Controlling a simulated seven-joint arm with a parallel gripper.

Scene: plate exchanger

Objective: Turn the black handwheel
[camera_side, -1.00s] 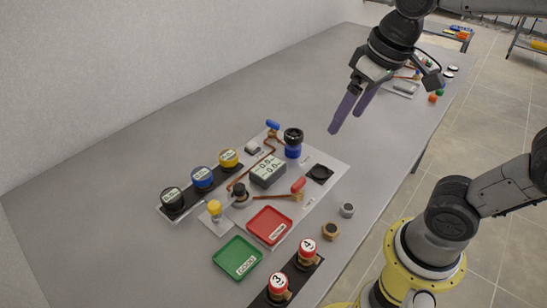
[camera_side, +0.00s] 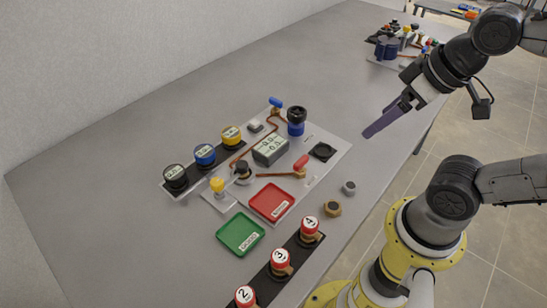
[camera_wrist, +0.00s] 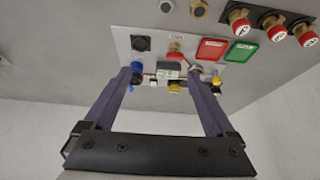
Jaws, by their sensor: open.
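A small black handwheel (camera_side: 243,170) sits on a silver valve on the light panel (camera_side: 330,160), beside a copper pipe. A blue cylinder with a black top (camera_side: 296,115) stands at the panel's far edge. My gripper (camera_side: 368,133) is above the table, to the right of the panel and apart from everything. Its purple fingers overlap in the side view. In the wrist view my gripper (camera_wrist: 161,74) is open and empty, its fingers spread either side of the grey display box (camera_wrist: 168,70). The right finger partly hides the valve with the handwheel.
Three round gauges, black (camera_side: 175,175), blue (camera_side: 205,153) and yellow (camera_side: 231,135), line the panel's left. A red tray (camera_side: 258,207) and a green tray (camera_side: 226,240) lie in front. Numbered red knobs (camera_side: 310,224) stand nearest. The table's left is bare.

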